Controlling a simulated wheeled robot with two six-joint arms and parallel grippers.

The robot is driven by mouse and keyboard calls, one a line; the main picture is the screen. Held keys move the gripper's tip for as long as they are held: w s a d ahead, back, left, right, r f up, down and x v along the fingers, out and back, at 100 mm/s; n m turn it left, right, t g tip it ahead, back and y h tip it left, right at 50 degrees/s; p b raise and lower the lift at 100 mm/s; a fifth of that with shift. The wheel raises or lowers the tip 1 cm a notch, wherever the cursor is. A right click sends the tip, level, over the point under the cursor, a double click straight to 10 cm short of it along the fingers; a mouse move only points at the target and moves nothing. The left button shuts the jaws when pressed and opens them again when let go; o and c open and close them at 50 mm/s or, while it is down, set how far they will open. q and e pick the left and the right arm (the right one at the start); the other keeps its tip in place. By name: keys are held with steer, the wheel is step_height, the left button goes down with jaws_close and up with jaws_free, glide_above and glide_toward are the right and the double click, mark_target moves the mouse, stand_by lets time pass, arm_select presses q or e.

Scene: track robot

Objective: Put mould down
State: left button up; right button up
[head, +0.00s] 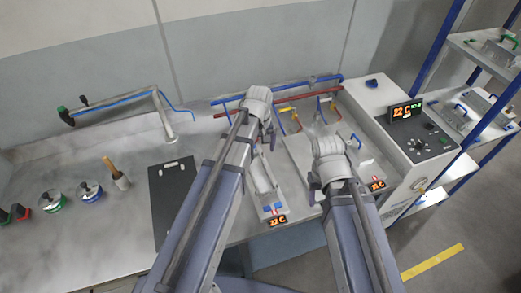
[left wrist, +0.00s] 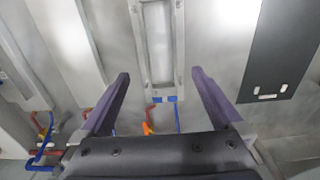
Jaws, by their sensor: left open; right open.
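In the left wrist view a pale metal rectangular frame (left wrist: 179,50), which looks like a mould, lies flat below and between my left gripper's fingers. Two small blue parts are at its near end. In the head view my left arm partly hides it, and a pale piece (head: 262,178) shows just right of that arm. My left gripper (left wrist: 161,80) is open and empty, its two dark fingers apart above the frame. My right gripper (head: 330,165) is open over the right station (head: 300,150); its own arm hides much beneath it.
A black board (head: 174,200) lies left of my left arm. A control box (head: 403,125) stands at right, beside a blue-post shelf (head: 480,55) with metal blocks. A tap (head: 165,115), round tins (head: 90,192) and a brush (head: 117,175) are at left. Red and blue pipes run behind.

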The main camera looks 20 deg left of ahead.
arm_select(q)
steer(key=s+d+m+y, duration=0.1)
steer(key=s+d+m, duration=0.9)
steer(key=s, duration=0.4)
steer(key=shift+s+d+m, duration=0.15)
steer(key=shift+d+m, duration=0.05)
steer(key=shift+m, duration=0.1)
